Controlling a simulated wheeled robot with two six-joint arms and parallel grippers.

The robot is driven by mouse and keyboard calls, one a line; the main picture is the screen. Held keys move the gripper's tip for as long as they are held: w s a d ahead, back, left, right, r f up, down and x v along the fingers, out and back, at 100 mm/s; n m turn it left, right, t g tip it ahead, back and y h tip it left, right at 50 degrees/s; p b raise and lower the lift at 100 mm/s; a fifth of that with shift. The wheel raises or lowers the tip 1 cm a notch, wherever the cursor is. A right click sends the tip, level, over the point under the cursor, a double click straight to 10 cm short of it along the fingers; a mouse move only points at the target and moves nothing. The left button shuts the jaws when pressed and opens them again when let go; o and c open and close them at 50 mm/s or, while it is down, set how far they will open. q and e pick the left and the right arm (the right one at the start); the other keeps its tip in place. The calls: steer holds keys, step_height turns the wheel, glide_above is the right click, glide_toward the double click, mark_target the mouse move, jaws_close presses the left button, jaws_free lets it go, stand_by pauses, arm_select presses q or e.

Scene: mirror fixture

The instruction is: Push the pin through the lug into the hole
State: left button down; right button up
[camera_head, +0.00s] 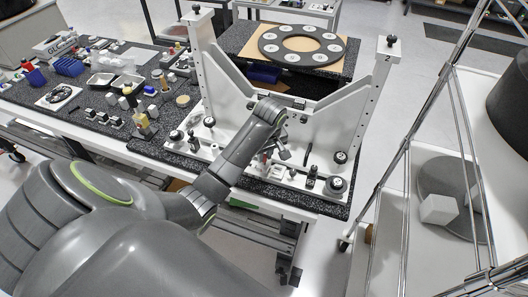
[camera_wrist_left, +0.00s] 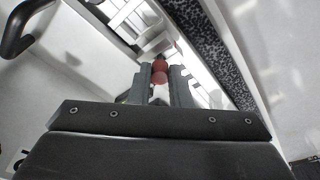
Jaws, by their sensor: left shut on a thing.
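My left arm reaches in from the left to the white mirror fixture (camera_head: 345,105). My left gripper (camera_head: 284,153) is low over the front part of the fixture's base. In the left wrist view its two grey fingers (camera_wrist_left: 160,85) are shut on a red, rounded part (camera_wrist_left: 159,66), which looks like the knob of the pin. The pin's shaft is hidden. I cannot tell the lug or the hole apart among the small parts near the gripper. My right gripper is not in view.
Small black and metal fittings (camera_head: 311,174) and a round dark knob (camera_head: 335,185) stand right of the gripper. A dark ring with white discs (camera_head: 303,46) lies behind the fixture. Left on the speckled table are blue bins (camera_head: 70,66). A metal-framed cart (camera_head: 445,190) stands at right.

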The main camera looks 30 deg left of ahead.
arm_select(q)
steer(key=shift+f, duration=0.6)
steer(key=c, duration=1.3)
jaws_free()
steer(key=shift+r, duration=0.1)
